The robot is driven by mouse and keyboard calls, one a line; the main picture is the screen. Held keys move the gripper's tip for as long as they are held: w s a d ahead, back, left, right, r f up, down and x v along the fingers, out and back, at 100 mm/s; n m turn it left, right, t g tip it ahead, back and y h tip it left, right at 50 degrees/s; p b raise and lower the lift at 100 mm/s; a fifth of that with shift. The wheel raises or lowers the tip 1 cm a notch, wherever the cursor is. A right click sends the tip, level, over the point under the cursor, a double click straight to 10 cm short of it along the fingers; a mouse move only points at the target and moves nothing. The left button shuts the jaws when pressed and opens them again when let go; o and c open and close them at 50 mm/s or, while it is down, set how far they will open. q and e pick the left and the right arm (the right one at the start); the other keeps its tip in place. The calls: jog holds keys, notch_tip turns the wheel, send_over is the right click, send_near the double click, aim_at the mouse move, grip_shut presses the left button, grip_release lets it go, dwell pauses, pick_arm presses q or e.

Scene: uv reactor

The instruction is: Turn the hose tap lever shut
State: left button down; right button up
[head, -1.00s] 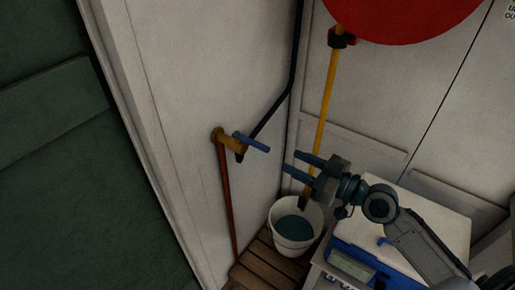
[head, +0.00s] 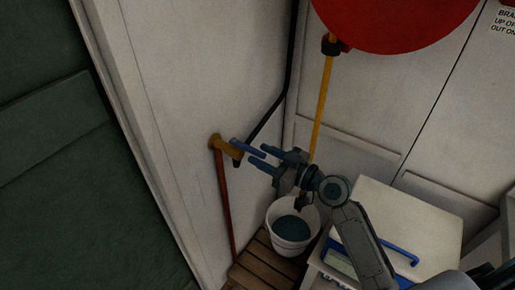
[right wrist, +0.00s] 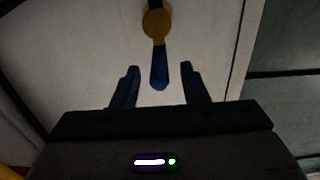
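The brass hose tap (head: 216,144) is on the white wall, with a copper pipe (head: 226,203) running down from it. Its blue lever (head: 247,148) sticks out to the right, away from the wall. My right gripper (head: 260,157) is open, its fingertips close to the lever's end in the head view. In the right wrist view the brass tap (right wrist: 156,22) is at the top, and the blue lever (right wrist: 159,70) points down between the two spread fingers (right wrist: 158,75), with a gap on each side. My left gripper is not in view.
A white bucket (head: 277,214) with dark contents stands on a wooden slatted platform (head: 262,264) below the tap. A yellow hose (head: 321,110) hangs from a red reel (head: 395,18). A white-topped unit (head: 425,217) is at the right. A black pipe (head: 289,70) runs down the wall corner.

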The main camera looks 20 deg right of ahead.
aim_at(248, 148)
jog(key=shift+x, duration=1.15)
jog(key=shift+c, duration=0.2)
grip_shut()
